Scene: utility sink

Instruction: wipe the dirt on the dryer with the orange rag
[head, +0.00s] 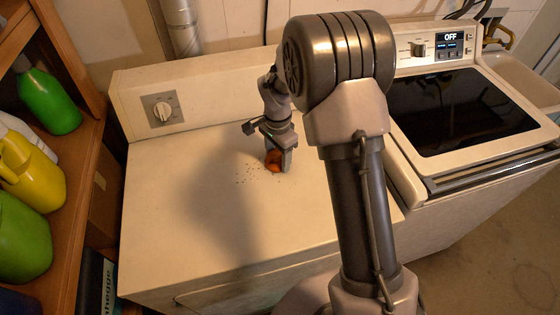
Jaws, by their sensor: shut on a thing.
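The dryer (190,240) is the cream appliance in the middle of the head view, with one knob on its back panel. A patch of small dark dirt specks (245,174) lies on its top, just left of my gripper. My gripper (278,164) points down at the dryer top and is shut on the orange rag (273,160). Only a small bunched part of the rag shows between the fingers. The rag is at or very near the surface; I cannot tell if it touches. My arm hides part of the dryer top to the right.
A washer (455,110) with a dark lid and a display reading OFF stands at the right, beside a sink (525,80). A wooden shelf (75,170) with green and yellow bottles (30,170) stands at the left. The dryer's front left top is clear.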

